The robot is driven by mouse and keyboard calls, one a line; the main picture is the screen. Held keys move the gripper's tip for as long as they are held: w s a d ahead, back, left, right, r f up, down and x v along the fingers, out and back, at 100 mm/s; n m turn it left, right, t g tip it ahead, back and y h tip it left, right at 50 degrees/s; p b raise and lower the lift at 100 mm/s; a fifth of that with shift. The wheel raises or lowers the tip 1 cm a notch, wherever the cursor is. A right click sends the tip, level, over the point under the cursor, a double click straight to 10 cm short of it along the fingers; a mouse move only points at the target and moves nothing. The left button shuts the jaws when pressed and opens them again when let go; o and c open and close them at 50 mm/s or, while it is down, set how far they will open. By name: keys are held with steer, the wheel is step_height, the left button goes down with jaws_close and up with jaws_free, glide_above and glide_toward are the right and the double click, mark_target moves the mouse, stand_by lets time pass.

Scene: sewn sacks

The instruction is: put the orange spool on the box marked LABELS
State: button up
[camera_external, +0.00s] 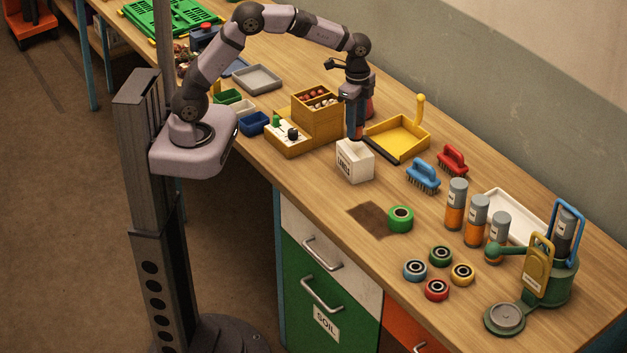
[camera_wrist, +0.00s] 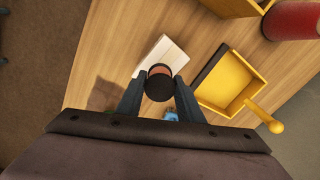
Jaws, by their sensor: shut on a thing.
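My gripper (camera_external: 355,128) is shut on a small round thing with a dark top and an orange-brown side, taken to be the orange spool (camera_wrist: 159,71); it shows between the two fingers in the wrist view. The white box marked LABELS (camera_external: 355,164) stands on the bench directly below my gripper. In the wrist view the box (camera_wrist: 168,52) shows behind the held spool, which covers part of it. The spool looks to be just above the box; whether it touches the box, I cannot tell.
A yellow dustpan (camera_external: 417,150) lies right of the box, with a dark edge close to it. A yellow drawer unit (camera_external: 318,128) stands to the left. Blue (camera_external: 423,172) and red (camera_external: 453,158) brushes, a green roll (camera_external: 400,218) and several grey-orange cylinders stand to the right.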

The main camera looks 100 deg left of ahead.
steer(key=shift+f+p, duration=0.45)
steer(key=shift+f, duration=1.3)
steer(key=shift+f, duration=0.2)
steer(key=o, duration=1)
steer(key=shift+o, duration=0.2)
steer(key=shift+r, duration=0.1)
step_height(320, 180, up, 12)
steer(key=shift+r+b, duration=0.15)
steer(key=shift+b, duration=0.9)
